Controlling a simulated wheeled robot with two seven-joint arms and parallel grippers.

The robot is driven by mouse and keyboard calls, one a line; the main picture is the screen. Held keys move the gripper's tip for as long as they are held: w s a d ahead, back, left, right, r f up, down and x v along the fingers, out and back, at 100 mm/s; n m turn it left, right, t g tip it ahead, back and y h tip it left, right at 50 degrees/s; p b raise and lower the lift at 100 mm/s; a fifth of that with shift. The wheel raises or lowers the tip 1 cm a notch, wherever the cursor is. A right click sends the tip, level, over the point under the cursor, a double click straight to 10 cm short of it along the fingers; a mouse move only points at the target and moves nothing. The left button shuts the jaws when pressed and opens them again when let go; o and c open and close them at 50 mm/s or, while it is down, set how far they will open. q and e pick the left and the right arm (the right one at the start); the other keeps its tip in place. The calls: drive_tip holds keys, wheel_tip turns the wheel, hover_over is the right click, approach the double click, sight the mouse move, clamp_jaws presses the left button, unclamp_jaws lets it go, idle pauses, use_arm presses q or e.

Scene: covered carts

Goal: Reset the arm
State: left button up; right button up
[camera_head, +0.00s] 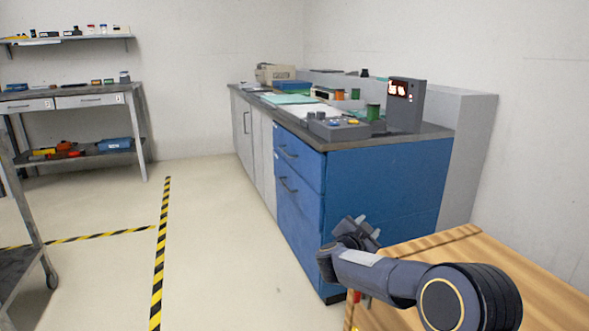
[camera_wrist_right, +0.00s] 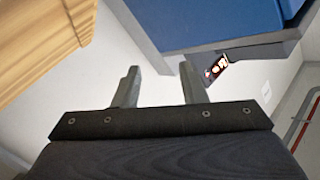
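My right arm comes in from the lower right in the head view, over the near side of a wooden surface. My left gripper is not in the head view.
A blue drawer cabinet (camera_head: 355,200) with a dark worktop stands close by, holding a grey box (camera_head: 406,105) with a red display. A wooden surface (camera_head: 540,290) is at lower right. A shelved workbench (camera_head: 75,101) stands at left. The taped floor (camera_head: 215,240) is clear.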

drive_tip(key=s+d+r+n+t+y, duration=0.25)
drive_tip(key=s+r+y, duration=0.2)
drive_tip(key=r, duration=0.35)
drive_tip(key=s+r+n+g+y, duration=0.2)
drive_tip(key=s+n+y, duration=0.4)
drive_tip(key=s, duration=0.6)
drive_tip(key=s+f+n+g+y+p, duration=0.1)
drive_tip(key=s+f+g, duration=0.3)
drive_tip(key=s, duration=0.7)
drive_tip(key=s+a+f+n+g+y, duration=0.1)
drive_tip(key=s+f+g, duration=0.1)
drive_tip(key=s+f, duration=0.65)
drive_tip(key=s+f+g+p, duration=0.1)
drive_tip(key=s+f+g, duration=0.15)
drive_tip(key=s, duration=1.05)
wheel_tip(320, 180, up, 39)
drive_tip(key=p, duration=3.7)
drive_tip(key=shift+a+f, duration=0.15)
drive_tip(key=shift+a, duration=0.05)
